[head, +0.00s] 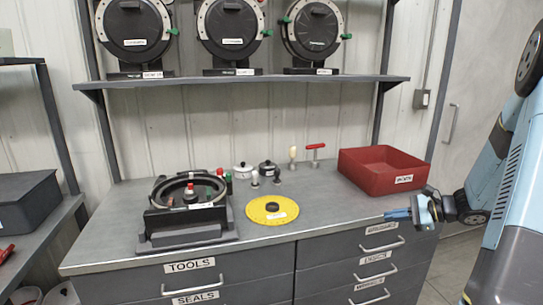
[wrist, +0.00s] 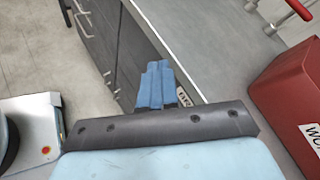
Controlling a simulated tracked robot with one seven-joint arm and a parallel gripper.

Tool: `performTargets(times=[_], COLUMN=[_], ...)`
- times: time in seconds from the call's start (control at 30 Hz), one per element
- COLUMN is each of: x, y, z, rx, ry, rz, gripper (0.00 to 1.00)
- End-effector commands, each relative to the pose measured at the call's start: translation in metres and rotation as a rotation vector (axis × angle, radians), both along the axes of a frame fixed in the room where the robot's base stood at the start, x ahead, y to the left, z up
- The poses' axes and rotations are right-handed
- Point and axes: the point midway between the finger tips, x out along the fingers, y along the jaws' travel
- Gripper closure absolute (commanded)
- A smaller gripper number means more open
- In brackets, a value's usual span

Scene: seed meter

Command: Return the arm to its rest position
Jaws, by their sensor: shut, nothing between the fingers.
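My gripper (head: 398,213) is at the right end of the workbench in the head view, just off its front edge and below the red bin. Its blue fingers are together with nothing between them. In the wrist view the blue fingers (wrist: 155,86) point along the bench's front edge, beside the drawer fronts. My arm comes in from the right side of the head view.
The workbench (head: 330,215) carries a red bin (head: 370,172), a yellow disc (head: 255,212), an open seed meter (head: 188,205), and several small knobs and tools. Drawers (head: 370,270) line its front. A shelf (head: 270,79) above holds three round meters. Open floor shows at left in the wrist view.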

Motion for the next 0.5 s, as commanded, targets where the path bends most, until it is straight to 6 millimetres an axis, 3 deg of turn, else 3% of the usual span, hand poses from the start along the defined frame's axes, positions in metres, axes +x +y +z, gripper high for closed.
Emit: performTargets(times=[0.2, 0.5], x=[-0.028, -0.075], y=[0.050, 0.099], z=[0.038, 0.079], rx=[-0.199, -0.470], ry=[-0.037, -0.107], rz=[0.201, 0.445], gripper=[1.00, 1.00])
